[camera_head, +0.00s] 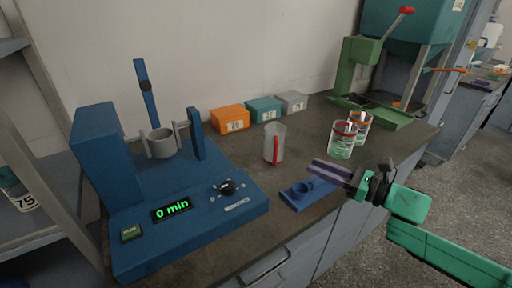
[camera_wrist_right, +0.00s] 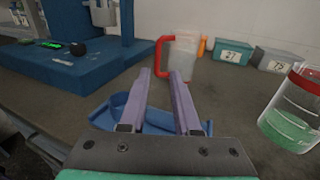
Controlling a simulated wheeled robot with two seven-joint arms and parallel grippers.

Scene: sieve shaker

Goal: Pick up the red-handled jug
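The red-handled jug (camera_head: 274,144) is a clear, upright vessel on the grey bench, right of the blue shaker. Its red handle (camera_head: 275,152) faces the front of the bench in the head view. In the right wrist view the jug (camera_wrist_right: 183,57) stands beyond the fingertips, with the handle on its left side. My right gripper (camera_head: 316,168) has purple fingers, parted and empty; in the right wrist view the fingers (camera_wrist_right: 162,76) show a clear gap. It is above the small blue tray and apart from the jug. My left gripper is not in view.
The blue shaker (camera_head: 237,205) reads 0 min. A small blue tray (camera_head: 296,202) lies near the front edge. Orange, teal (camera_head: 264,113) and grey boxes line the wall. A green press stands back right.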

